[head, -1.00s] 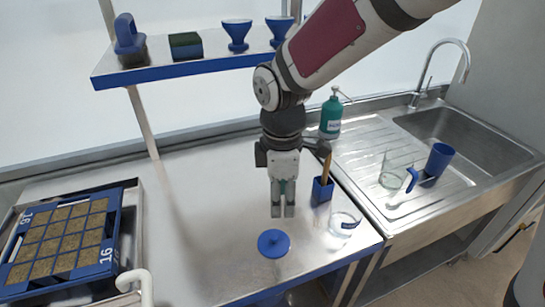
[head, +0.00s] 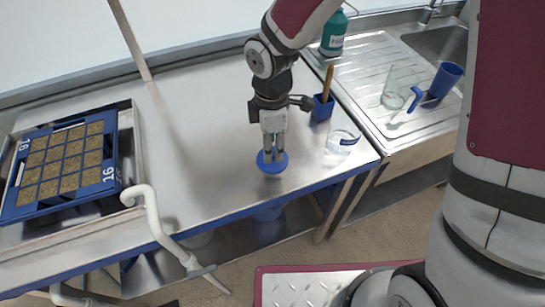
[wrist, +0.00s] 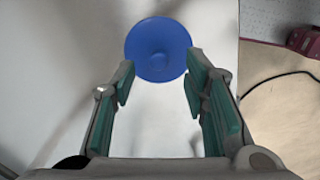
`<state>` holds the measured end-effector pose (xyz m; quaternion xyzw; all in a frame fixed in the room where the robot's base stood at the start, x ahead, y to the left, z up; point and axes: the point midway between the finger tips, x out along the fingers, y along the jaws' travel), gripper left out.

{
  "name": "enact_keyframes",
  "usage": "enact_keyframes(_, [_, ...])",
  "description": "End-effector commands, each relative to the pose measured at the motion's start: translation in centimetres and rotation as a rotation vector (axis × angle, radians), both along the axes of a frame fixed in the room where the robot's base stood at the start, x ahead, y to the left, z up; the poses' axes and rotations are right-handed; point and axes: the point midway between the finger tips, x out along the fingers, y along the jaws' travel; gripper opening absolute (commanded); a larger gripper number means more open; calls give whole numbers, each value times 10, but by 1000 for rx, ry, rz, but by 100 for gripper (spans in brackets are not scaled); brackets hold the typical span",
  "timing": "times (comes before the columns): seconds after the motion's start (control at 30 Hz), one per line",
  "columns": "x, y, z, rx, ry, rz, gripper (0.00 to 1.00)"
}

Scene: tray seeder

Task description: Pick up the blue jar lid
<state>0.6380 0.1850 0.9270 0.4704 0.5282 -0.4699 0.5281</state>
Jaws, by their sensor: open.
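The blue jar lid (head: 272,166) is a round disc with a small knob, lying on the steel worktop near its front edge. My gripper (head: 273,158) is just above the lid in the head view and hides part of it. In the wrist view, the lid (wrist: 150,48) is beyond the tips of my open fingers (wrist: 158,78), roughly centred between them. Its knob is visible at the middle. Nothing is held between the fingers.
A glass jar (head: 341,141) and a blue holder (head: 322,108) with a wooden handle stand right of the lid. A blue seed tray (head: 45,201) lies at the left, with a white pipe (head: 155,215) near it. The worktop between is clear.

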Motion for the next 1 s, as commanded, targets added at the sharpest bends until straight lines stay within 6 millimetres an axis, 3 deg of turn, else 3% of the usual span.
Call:
enact_keyframes(0.2, [1, 1, -29, -1, 2, 2, 41])
enact_keyframes(0.5, [1, 1, -34, 0, 1, 1, 41])
enact_keyframes(0.7, [1, 1, -34, 0, 0, 1, 0])
enact_keyframes(1.0, [1, 1, -33, 0, 0, 1, 0])
